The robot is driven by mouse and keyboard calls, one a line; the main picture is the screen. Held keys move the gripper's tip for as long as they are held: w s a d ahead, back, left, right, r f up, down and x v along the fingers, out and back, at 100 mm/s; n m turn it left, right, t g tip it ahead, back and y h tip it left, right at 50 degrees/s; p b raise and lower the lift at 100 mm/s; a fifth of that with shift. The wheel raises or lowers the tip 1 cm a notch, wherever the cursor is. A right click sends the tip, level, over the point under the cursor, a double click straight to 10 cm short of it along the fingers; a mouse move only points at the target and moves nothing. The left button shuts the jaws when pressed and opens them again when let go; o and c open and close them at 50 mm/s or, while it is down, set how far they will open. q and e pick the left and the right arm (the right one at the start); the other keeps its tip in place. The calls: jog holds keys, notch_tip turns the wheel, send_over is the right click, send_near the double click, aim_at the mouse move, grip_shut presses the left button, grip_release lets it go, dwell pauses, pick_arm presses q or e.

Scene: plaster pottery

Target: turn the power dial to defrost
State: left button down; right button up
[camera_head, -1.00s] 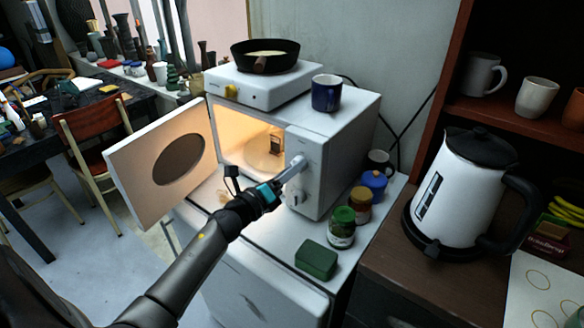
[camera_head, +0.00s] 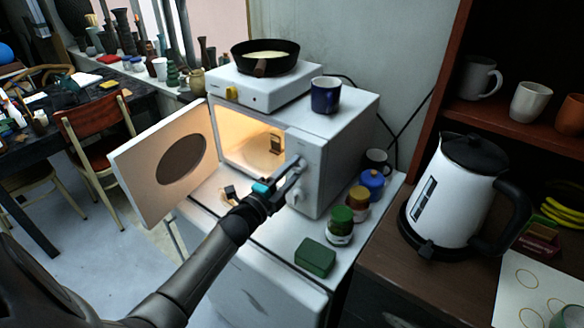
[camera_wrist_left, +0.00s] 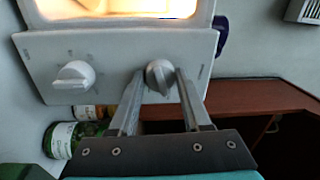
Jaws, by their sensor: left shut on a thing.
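The white microwave (camera_head: 312,190) stands with its door (camera_head: 165,165) open and its cavity lit. Two round dials sit on its front panel. In the left wrist view the upper dial (camera_wrist_left: 160,76) is at the right and the lower dial (camera_wrist_left: 74,76) at the left. My left gripper (camera_wrist_left: 161,84) has a finger on each side of the upper dial and is shut on it. In the head view this gripper (camera_head: 297,168) reaches the panel and partly hides the dials. Dial markings are too small to read. My right gripper is not in view.
Several jars, including a green-lidded jar (camera_head: 340,225), and a green box (camera_head: 315,256) stand right of my left arm. A hotplate (camera_head: 258,88) with a pan (camera_head: 264,55) and a blue mug (camera_head: 326,95) are on the microwave. A kettle (camera_head: 460,195) stands at right.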

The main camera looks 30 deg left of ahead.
pick_arm(q)
jog(key=shift+n+p, duration=0.4)
jog(key=shift+n, duration=0.8)
jog(key=shift+c, duration=1.8)
grip_release()
jog(key=s, duration=1.5)
jog(key=shift+a+f, duration=0.3)
jog(key=shift+f, duration=0.15)
jog(key=shift+n, duration=0.3)
